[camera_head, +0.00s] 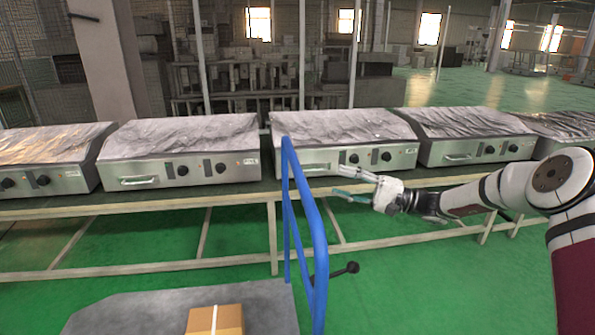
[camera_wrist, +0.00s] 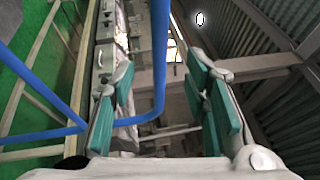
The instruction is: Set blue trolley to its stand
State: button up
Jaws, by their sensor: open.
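The blue trolley's tubular handle (camera_head: 318,235) stands upright at the centre of the head view. Its grey platform (camera_head: 120,310) is at the bottom and is partly cut off. My gripper (camera_head: 340,181) is open and empty, to the right of the handle, with its fingers pointing left toward it. In the wrist view the open gripper (camera_wrist: 160,88) has green-padded fingers, and a blue handle bar (camera_wrist: 160,50) shows between them, apparently beyond the fingertips. I cannot tell the exact gap. I cannot make out the trolley's stand.
A cardboard box (camera_head: 214,320) sits on the platform. A black knob on a rod (camera_head: 350,268) sticks out near the handle. A long table (camera_head: 150,210) behind carries several heating units (camera_head: 190,170). Green floor (camera_head: 430,290) is clear right of the trolley.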

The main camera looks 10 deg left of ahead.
aim_at(297, 169)
jog(key=x, duration=1.3)
grip_shut()
